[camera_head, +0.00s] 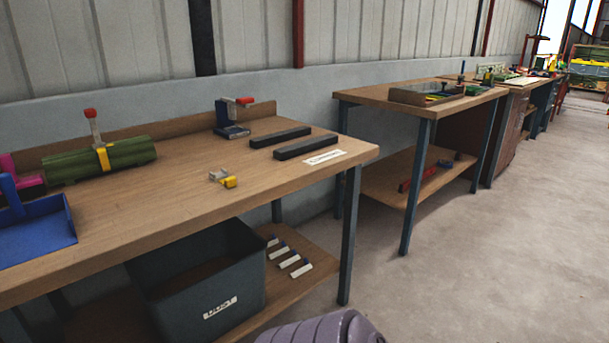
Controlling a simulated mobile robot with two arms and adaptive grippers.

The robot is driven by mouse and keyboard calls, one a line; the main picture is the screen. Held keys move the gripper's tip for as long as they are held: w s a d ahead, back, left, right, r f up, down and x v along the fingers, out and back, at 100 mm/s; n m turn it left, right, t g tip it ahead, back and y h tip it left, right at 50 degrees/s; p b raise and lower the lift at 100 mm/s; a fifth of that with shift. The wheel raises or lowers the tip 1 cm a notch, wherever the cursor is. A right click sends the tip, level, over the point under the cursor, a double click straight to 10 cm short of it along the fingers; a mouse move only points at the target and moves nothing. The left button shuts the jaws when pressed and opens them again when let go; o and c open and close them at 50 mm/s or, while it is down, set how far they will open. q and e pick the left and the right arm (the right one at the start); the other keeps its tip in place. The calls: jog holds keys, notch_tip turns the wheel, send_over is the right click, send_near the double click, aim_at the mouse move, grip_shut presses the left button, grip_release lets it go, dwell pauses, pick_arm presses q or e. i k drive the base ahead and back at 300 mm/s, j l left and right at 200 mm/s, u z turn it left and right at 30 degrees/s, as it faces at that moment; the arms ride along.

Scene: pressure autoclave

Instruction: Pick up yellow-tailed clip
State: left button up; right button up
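A small clip with a yellow end (229,182) and a pale grey end lies on the near wooden bench (190,212), right of the bench's middle. The yellow end points to the right and toward the front edge. Nothing touches the clip. Neither of my grippers shows in the head view.
Left of the clip lie a green cylinder (125,152) with a yellow band and a blue tray (40,228). Behind it stand a blue device with a red handle (232,118) and two dark bars (305,147). A grey bin (200,290) sits below. Bench space around the clip is clear.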

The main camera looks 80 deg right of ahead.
aim_at(223, 176)
jog(key=z, duration=2.1)
